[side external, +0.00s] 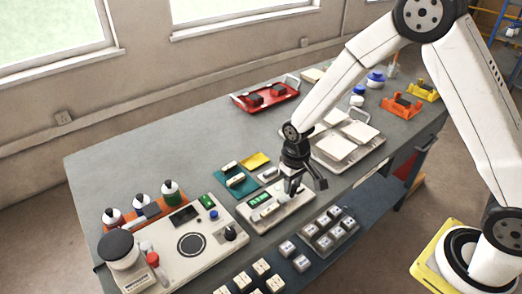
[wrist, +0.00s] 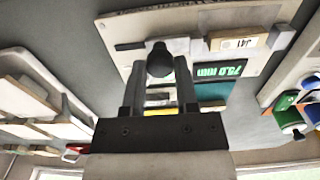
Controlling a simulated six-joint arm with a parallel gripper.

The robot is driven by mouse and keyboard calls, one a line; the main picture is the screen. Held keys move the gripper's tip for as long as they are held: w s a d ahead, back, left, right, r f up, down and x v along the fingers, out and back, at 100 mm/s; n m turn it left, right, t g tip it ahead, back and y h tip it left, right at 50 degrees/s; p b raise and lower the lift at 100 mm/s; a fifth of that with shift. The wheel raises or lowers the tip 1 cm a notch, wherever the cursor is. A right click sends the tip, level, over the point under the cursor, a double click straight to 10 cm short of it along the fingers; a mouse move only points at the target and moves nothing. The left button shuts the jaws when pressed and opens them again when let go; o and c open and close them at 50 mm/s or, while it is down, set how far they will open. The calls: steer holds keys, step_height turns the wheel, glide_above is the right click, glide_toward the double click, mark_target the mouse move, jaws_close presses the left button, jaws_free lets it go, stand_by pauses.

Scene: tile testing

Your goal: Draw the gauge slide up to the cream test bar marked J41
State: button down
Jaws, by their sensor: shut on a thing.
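The gauge is a pale plate (wrist: 122,25) with a lit green display (wrist: 221,69); it also shows in the side view (side external: 262,226). The cream test bar marked J41 (wrist: 237,43) lies on it beside a grey end block (wrist: 283,38). The gauge slide, with a dark round knob (wrist: 160,62), is on the bar's other side. A small grey block (wrist: 198,47) sits between slide and bar; I cannot tell whether it touches the bar. My gripper (wrist: 160,80) is shut on the slide's knob, and it points down at the gauge in the side view (side external: 291,192).
A teal tray (side external: 222,176) with pale bars and a yellow tray (side external: 256,160) lie behind the gauge. The tester (side external: 209,253) stands left. Several marked blocks (side external: 324,242) sit in front. A white tray with tiles (side external: 337,148) is close behind right. Clear table extends at back left.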

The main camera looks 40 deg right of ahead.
mark_target(287, 199)
steer(key=shift+a, duration=1.05)
stand_by(1.4)
steer(key=shift+c, duration=2)
jaws_free()
steer(key=shift+r, duration=0.2)
steer(key=shift+r, duration=2.85)
steer(key=shift+d, duration=0.1)
steer(key=s+d+r+t, duration=0.1)
steer(key=s+d+r, duration=0.1)
steer(key=s, duration=0.4)
steer(key=s+d+r+t, duration=0.1)
steer(key=s+d+r, duration=0.1)
steer(key=s+d, duration=0.2)
steer(key=s, duration=0.3)
steer(key=shift+d+r+t, duration=0.15)
steer(key=shift+d+t, duration=0.15)
